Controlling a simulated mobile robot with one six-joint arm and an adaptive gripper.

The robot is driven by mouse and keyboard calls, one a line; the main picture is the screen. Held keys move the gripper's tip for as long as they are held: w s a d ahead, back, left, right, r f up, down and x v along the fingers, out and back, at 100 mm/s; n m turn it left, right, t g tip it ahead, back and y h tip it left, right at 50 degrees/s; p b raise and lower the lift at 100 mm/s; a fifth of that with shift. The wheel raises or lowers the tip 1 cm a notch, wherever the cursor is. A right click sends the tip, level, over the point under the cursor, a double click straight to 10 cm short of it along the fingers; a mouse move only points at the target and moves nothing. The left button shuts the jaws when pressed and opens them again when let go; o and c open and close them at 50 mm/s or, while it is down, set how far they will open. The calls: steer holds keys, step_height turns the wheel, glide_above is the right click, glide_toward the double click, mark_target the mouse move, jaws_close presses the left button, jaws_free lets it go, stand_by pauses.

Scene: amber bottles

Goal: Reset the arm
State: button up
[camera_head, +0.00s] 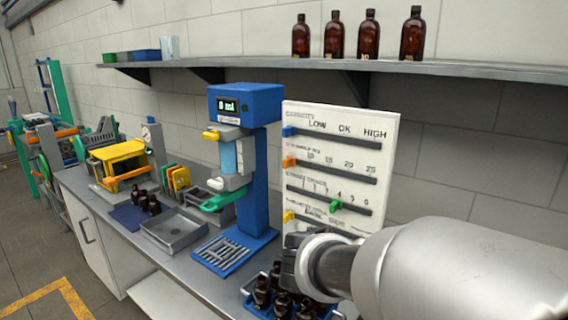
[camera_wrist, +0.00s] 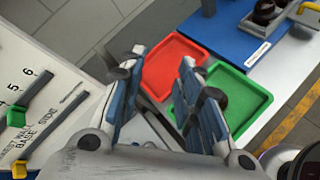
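My arm reaches in from the lower right of the head view, its silver links in front of the right end of the bench. The gripper end is mostly hidden behind my wrist there. In the wrist view my gripper (camera_wrist: 162,62) shows two fingers with blue pads, spread apart with nothing held between them. Beyond the fingers lie a red tray (camera_wrist: 172,66) and a green tray (camera_wrist: 240,98), both apparently empty.
A white slider board (camera_head: 390,130) stands close behind my arm. A rack of amber bottles (camera_head: 262,292) sits just below it. A blue dispenser (camera_head: 262,150) stands to the left, near a grey tray (camera_head: 175,240). A shelf (camera_head: 450,68) holds several amber bottles.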

steer(key=s+f+m+g+y, duration=0.3)
steer(key=s+m+y, duration=0.2)
steer(key=s+m, duration=0.65)
steer(key=s+a+f+m+t+y, duration=0.1)
steer(key=s+a+m+y, duration=0.3)
steer(key=s+a, duration=0.5)
steer(key=shift+s+f+t+y, duration=0.25)
steer(key=shift+t+y, duration=0.25)
steer(key=shift+y, duration=0.4)
steer(key=shift+m, duration=0.25)
